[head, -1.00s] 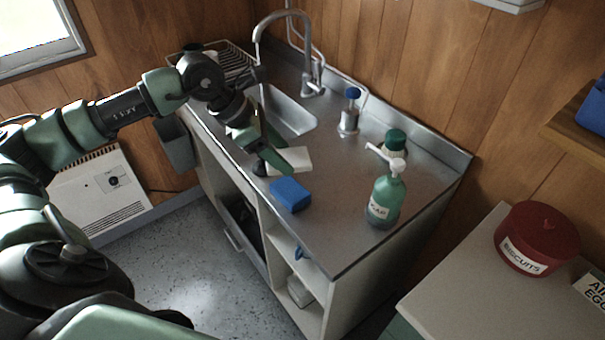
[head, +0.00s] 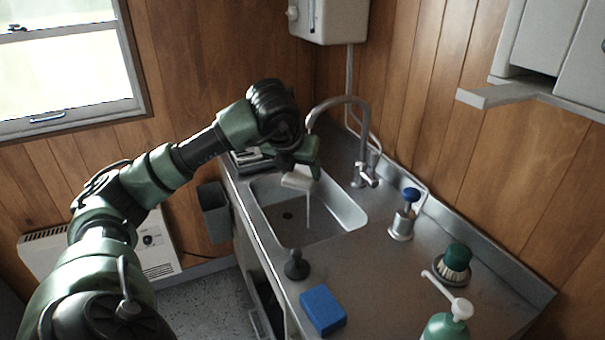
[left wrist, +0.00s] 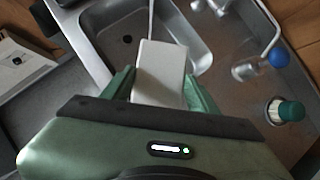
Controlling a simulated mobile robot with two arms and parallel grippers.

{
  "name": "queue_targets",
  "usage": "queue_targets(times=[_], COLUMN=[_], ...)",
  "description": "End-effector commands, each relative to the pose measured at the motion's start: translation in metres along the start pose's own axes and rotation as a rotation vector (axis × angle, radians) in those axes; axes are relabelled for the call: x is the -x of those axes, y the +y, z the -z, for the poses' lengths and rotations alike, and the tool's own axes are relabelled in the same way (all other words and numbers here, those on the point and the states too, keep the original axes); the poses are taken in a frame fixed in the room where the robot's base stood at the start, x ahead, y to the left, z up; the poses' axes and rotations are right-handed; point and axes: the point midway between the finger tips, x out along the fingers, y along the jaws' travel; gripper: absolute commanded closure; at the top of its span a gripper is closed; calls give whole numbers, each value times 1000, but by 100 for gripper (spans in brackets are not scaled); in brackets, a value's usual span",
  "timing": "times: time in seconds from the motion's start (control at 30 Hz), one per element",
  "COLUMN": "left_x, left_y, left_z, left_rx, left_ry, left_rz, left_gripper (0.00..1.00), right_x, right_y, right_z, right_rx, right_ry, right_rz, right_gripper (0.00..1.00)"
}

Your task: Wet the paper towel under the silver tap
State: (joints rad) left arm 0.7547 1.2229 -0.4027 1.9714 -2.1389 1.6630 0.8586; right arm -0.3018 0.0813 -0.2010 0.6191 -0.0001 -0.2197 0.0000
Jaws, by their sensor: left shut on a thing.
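The silver tap (head: 362,150) arches over the steel sink basin (head: 345,208) from the back edge of the counter. The paper towel (head: 297,180) is a white folded pad, held above the basin below the spout. My left gripper (head: 305,168) is shut on it; in the left wrist view the towel (left wrist: 160,72) sits between both fingers. A thin stream of water (head: 308,212) runs down into the basin just below the towel. I cannot tell how wet the towel is. My right gripper is out of view.
A black plunger-like thing (head: 296,266) and a blue sponge (head: 323,310) stand near the basin's front right. A blue-topped dispenser (head: 403,215), a green-handled brush (head: 456,262) and a green pump bottle (head: 447,327) are to the right. A white heater unit (head: 333,20) hangs above.

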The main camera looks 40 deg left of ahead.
Motion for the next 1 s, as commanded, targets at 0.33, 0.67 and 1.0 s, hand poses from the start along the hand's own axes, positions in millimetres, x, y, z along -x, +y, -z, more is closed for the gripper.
queue_targets(times=[0.33,0.67,1.0], left_x=[-23,-46,-69], left_y=[8,18,26], left_z=[-24,-47,-70], left_rx=[-1,-1,0], left_ry=[3,2,2], left_rz=[2,1,1], left_gripper=[73,73,73], right_x=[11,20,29], right_y=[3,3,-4], right_z=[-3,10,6], right_rx=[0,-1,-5], right_ry=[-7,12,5], right_rz=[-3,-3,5], right_gripper=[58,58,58])
